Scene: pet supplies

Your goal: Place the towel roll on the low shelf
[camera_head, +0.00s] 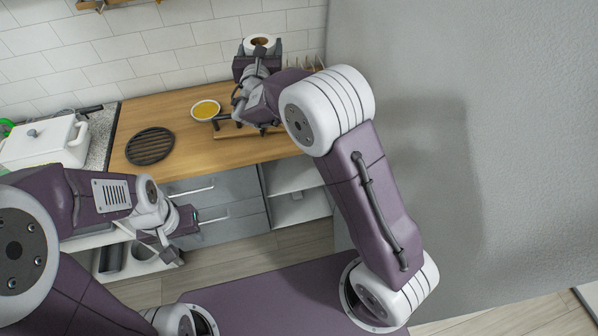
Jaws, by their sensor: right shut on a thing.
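The towel roll (260,41) is a white roll with a brown core, above the back of the wooden counter near the tiled wall. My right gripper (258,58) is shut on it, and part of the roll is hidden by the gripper. The low shelf (290,178) is in an open white cabinet section below the counter, to the right of the grey drawers; my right arm hides part of its right side. My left gripper (182,238) is empty and its fingers look apart, in front of the drawers.
A bowl of yellow food (205,109), a dark round trivet (150,146) and a wooden board (235,132) are on the counter (190,158). Grey drawers (218,205) stand left of the shelf. A large grey surface (490,130) closes off the right.

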